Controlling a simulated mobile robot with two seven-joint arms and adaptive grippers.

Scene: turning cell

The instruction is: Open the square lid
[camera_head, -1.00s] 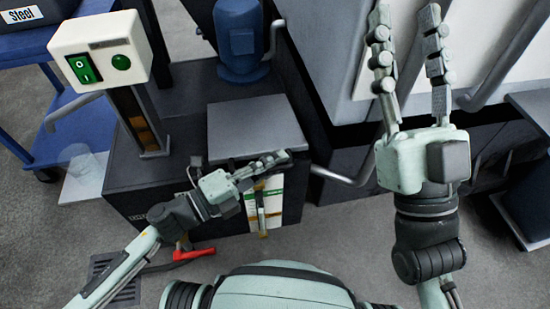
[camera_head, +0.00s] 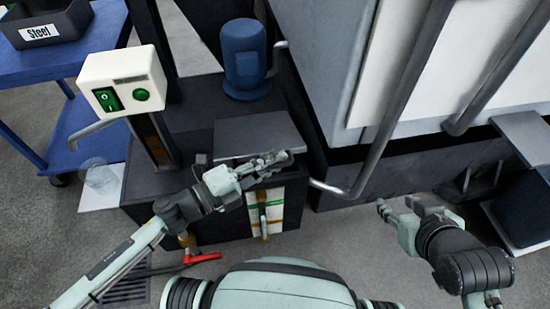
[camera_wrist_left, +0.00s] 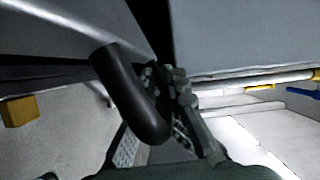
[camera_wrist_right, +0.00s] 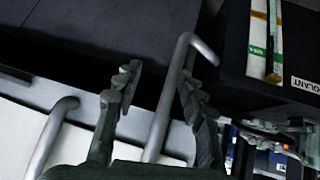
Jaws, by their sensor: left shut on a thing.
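The square lid (camera_head: 257,134) is a flat grey plate lying on top of the dark tank cabinet, and it looks closed. My left gripper (camera_head: 272,160) is shut at the lid's front edge, and its fingers hide part of that edge. In the left wrist view the fingers (camera_wrist_left: 178,105) are close together beside the lid (camera_wrist_left: 240,40), with a dark rounded bar (camera_wrist_left: 130,92) to their left. The exact contact is hard to see. My right gripper (camera_head: 405,208) is empty, low at the right over the floor. Its fingers (camera_wrist_right: 155,90) are apart in the right wrist view.
A blue motor (camera_head: 245,60) stands behind the lid. A white switch box (camera_head: 125,82) on a post is to its left. A bent grey pipe (camera_head: 375,160) and the white machine (camera_head: 360,60) stand at the right. A red handle (camera_head: 202,258) is low in front.

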